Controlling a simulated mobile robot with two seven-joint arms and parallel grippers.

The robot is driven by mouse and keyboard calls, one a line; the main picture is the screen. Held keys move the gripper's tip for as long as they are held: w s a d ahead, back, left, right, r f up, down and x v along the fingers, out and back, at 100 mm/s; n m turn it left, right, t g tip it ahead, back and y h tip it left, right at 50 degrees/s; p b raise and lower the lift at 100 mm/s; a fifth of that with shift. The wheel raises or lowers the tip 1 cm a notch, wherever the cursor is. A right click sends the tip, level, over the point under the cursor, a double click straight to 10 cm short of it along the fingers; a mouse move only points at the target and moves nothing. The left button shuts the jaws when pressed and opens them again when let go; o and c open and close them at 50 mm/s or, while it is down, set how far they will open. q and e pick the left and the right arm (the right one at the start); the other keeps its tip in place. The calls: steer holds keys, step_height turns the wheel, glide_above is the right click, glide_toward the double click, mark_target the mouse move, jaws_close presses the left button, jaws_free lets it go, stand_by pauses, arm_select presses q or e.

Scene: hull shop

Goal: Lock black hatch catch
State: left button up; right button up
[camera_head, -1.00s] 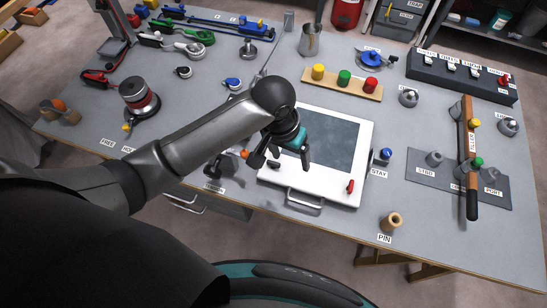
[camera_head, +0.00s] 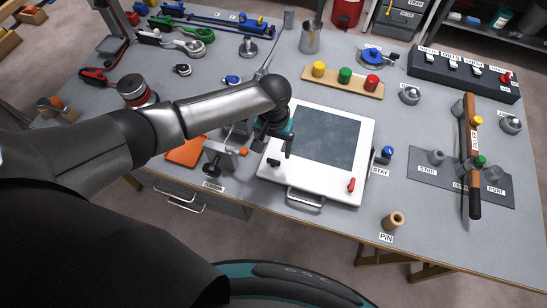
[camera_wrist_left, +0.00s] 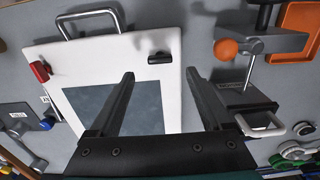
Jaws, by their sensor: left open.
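The white hatch (camera_head: 335,190) with a dark window lies on the bench, its metal handle (camera_head: 305,198) at the front edge. The black hatch catch (camera_head: 273,162) is at the hatch's front left corner, lying about crosswise; it also shows in the left wrist view (camera_wrist_left: 160,57). The red catch (camera_head: 351,185) at the front right points a different way. My left gripper (camera_head: 275,136) is over the hatch's left edge, behind the black catch. In the wrist view its fingers (camera_wrist_left: 160,75) are apart and empty, with the catch beyond the gap. My right gripper is not seen.
A clamp-like fixture with an orange ball (camera_head: 244,152) stands just left of the hatch, by an orange tray (camera_head: 187,152). A blue-knobbed stay (camera_head: 386,153) is at the right. A block with coloured knobs (camera_head: 343,83) stands behind.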

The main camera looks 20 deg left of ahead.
mark_target(273, 160)
arm_select(q)
steer(key=shift+f+b, duration=0.65)
steer(key=shift+f, duration=2.5)
steer(key=shift+c, duration=0.2)
jaws_close()
